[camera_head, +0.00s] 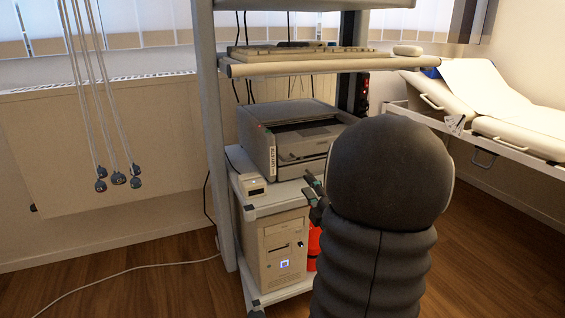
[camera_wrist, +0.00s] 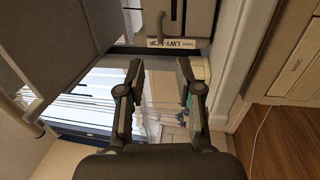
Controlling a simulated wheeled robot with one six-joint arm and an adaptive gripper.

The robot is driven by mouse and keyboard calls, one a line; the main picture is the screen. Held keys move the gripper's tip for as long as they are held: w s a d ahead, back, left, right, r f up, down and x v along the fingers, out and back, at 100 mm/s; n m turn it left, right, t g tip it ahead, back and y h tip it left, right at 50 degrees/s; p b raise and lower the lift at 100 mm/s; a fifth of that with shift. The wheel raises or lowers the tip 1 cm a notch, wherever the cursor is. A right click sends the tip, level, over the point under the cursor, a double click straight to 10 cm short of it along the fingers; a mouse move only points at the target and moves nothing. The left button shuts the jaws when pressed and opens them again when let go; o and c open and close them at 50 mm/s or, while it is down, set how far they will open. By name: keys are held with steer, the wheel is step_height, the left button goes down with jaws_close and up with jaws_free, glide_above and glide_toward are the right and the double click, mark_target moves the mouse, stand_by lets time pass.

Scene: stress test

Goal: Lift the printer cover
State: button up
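The printer (camera_head: 262,140) is a grey box on the middle shelf of the cart in the head view. Its lid looks closed, with a darker recessed front and a white label at the front left edge. My gripper (camera_head: 313,184) is in front of and below the printer's front, apparently apart from it. In the wrist view my gripper (camera_wrist: 158,68) is open, with a clear gap and nothing between the fingers. A labelled grey edge, apparently the printer (camera_wrist: 202,22), lies beyond the fingertips. My arm hides the printer's right side in the head view.
A keyboard shelf (camera_head: 300,67) overhangs the printer. A small device (camera_head: 252,186) sits beside it on the cart. A beige computer tower (camera_head: 275,250) and a red object (camera_head: 313,245) are below. A bed (camera_head: 500,110) stands at right. Floor at left is mostly clear, with a cable.

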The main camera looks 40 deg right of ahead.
mark_target(290, 160)
steer(key=p+x, duration=0.1)
steer(key=x, duration=1.2)
steer(key=shift+w+r+p, duration=0.15)
steer(key=shift+w+p, duration=0.15)
steer(key=shift+p, duration=0.1)
jaws_close()
